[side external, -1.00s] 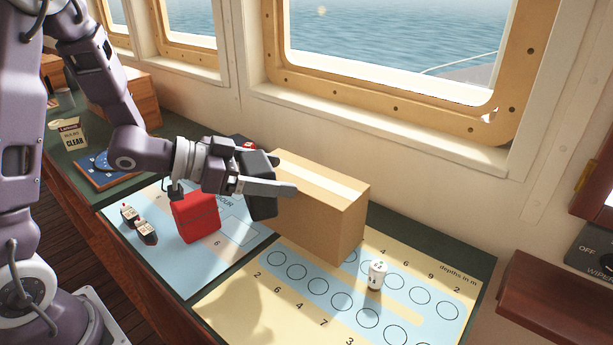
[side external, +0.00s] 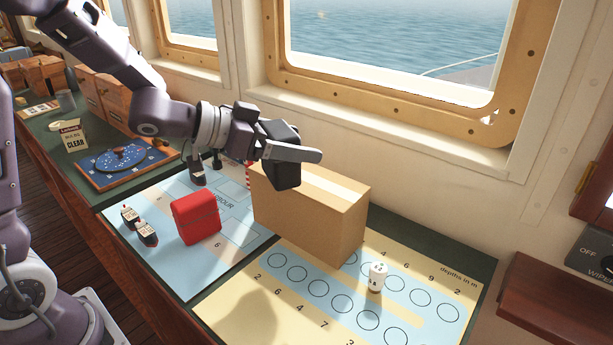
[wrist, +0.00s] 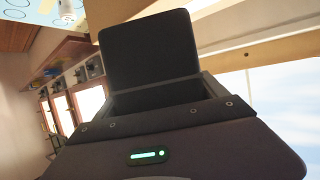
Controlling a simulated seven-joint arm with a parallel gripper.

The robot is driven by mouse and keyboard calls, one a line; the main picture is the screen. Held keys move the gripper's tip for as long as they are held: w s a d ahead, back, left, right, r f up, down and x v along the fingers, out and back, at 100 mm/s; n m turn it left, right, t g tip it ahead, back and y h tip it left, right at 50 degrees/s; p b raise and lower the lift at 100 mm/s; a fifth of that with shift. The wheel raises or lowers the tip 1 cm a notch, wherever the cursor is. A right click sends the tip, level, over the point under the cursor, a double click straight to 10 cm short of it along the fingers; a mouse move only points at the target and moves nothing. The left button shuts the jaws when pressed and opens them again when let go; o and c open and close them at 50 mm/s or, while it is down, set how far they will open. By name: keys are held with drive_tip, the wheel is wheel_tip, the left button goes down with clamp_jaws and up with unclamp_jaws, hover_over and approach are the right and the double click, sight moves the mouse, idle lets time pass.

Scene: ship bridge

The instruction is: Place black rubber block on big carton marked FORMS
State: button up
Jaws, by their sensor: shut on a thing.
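My gripper (side external: 288,150) is shut on the black rubber block (side external: 282,168), which is dark, boxy and tilted. In the side view, the block's lower end overlaps the left part of the top of the big brown carton (side external: 308,220). I cannot tell whether the block touches the carton or hangs above it. In the wrist view, the block (wrist: 150,48) fills the space in front of the jaws and hides what lies beyond. The carton has pale tape along its top; no FORMS marking shows on its visible sides.
A white cylinder (side external: 377,277) stands to the right on the depth chart (side external: 270,300). The window wall rises close behind.

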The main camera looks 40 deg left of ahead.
drive_tip(key=w+r, duration=0.6)
drive_tip(key=r, duration=0.2)
drive_tip(key=shift+n+t+y, duration=0.3)
drive_tip(key=shift+y, duration=0.1)
drive_tip(key=f, duration=1)
drive_tip(key=shift+w+d+f, duration=0.15)
drive_tip(key=shift+w+d, duration=0.1)
drive_tip(key=shift+d, duration=0.15)
drive_tip(key=shift+f, duration=0.1)
